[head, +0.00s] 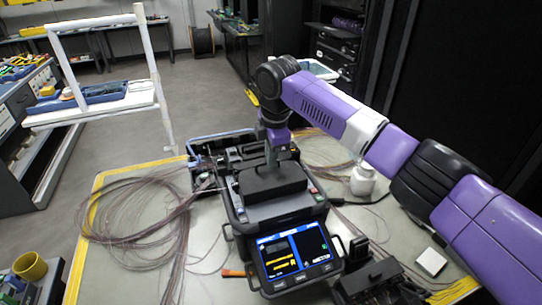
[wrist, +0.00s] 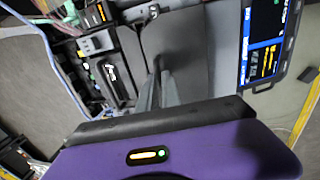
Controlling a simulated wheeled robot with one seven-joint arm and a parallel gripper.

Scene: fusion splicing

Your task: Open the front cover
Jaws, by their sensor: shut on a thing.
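The fusion splicer (head: 262,213) stands on the bench, its lit screen (head: 295,256) facing the front. Its dark front cover (head: 275,185) sits on top, behind the screen. In the wrist view the cover (wrist: 192,50) shows as a flat dark grey panel beside the screen (wrist: 264,38). My gripper (head: 270,168) reaches down from above onto the cover. In the wrist view my gripper (wrist: 158,72) has its narrow fingers close together at the cover, shut on it. The exact contact is partly hidden, and I cannot tell how far the cover is tilted.
Loose coils of thin fibre (head: 135,215) lie left of the splicer. An open case (head: 215,150) is behind it. A white bottle (head: 362,179) and a dark device (head: 378,282) stand to the right. A white shelf rack (head: 95,108) rises at the back left.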

